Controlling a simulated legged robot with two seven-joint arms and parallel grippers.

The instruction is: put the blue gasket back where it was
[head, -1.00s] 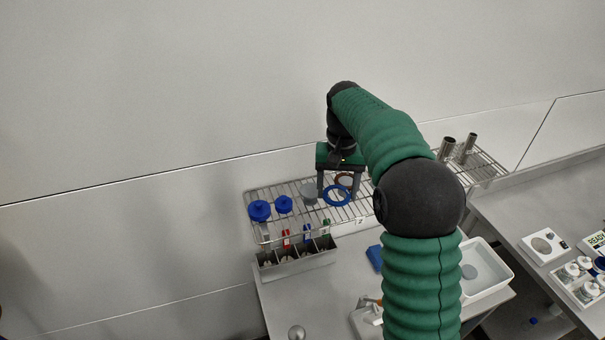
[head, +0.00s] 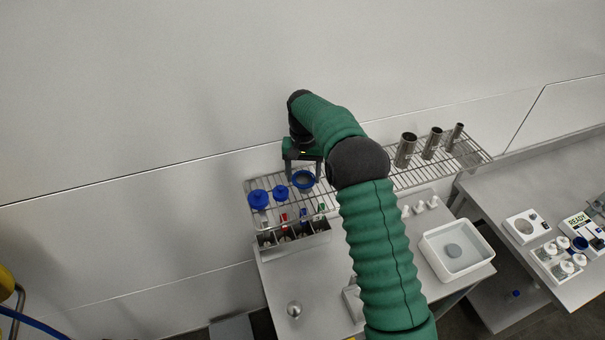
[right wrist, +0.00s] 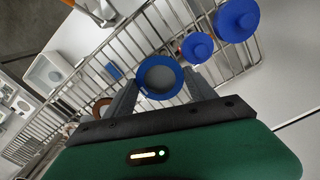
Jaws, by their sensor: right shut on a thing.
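The blue gasket (head: 303,186) is a ring at the wire shelf (head: 381,184), just right of two blue lids. My right gripper (head: 304,172) points down and is shut on it. In the right wrist view the gasket (right wrist: 160,57) lies between the two fingers. A grey round piece (right wrist: 160,78) fills its opening. The gasket looks to be around or just above this piece; I cannot tell if it touches. A brown-orange ring (right wrist: 100,107) lies on the shelf beside one finger. My left gripper is out of view.
Blue lids (head: 258,199) (head: 281,193) stand close left of the gasket. Metal cylinders (head: 405,150) stand farther right on the shelf. A divided bin (head: 294,236) sits below in front. A white tray (head: 457,249) is on the bench at right. The shelf's middle looks clear.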

